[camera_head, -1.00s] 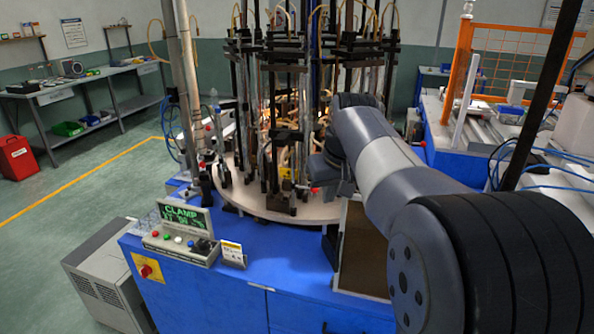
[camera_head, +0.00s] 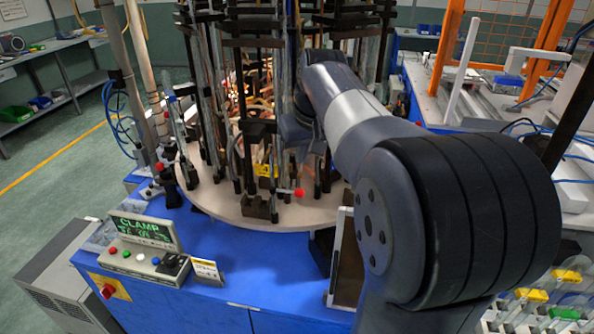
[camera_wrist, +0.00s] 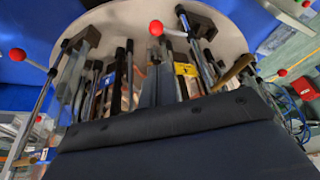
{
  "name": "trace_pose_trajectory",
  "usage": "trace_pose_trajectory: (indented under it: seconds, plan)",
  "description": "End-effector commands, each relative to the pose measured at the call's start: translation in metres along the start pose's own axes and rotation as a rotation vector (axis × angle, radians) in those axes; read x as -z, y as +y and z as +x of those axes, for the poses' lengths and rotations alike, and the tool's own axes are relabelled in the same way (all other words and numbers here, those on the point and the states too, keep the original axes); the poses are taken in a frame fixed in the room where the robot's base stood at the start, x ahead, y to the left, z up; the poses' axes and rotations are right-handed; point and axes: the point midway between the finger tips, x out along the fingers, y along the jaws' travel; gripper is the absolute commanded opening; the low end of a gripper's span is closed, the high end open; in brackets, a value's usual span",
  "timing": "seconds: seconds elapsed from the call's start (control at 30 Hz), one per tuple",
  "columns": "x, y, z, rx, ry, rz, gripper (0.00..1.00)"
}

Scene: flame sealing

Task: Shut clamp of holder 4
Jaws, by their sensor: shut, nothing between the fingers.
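A clamp lever with a red ball knob (camera_head: 299,192) sticks out at the front edge of the round table (camera_head: 225,204). Red knobs show in the wrist view: one at top centre (camera_wrist: 155,28), one at the left (camera_wrist: 17,54) and one at the right (camera_wrist: 282,72). A yellow holder label (camera_head: 265,170) stands behind the front lever; a yellow label also shows in the wrist view (camera_wrist: 186,69). I cannot read a holder number. My gripper (camera_wrist: 158,72) is shut and empty, pointing among the holder posts, apart from the centre knob. In the head view my arm partly hides it.
Dark posts and glass tubes crowd the round table, with an orange glow behind. A control box with a green "CLAMP" display (camera_head: 146,231) and a small sign (camera_head: 207,270) stand on the blue cabinet (camera_head: 262,262). An orange frame (camera_head: 449,50) stands at the right.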

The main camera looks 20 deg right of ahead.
Motion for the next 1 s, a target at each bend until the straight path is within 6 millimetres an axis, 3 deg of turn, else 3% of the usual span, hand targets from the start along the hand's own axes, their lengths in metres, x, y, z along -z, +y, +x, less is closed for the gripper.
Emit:
trace_pose_trajectory:
  seconds: [0.47,1.0]
  plan:
    - [0.000,0.000,0.006,0.000,-0.001,0.000,0.00]
    - [0.000,0.000,0.090,0.001,-0.003,0.000,0.00]
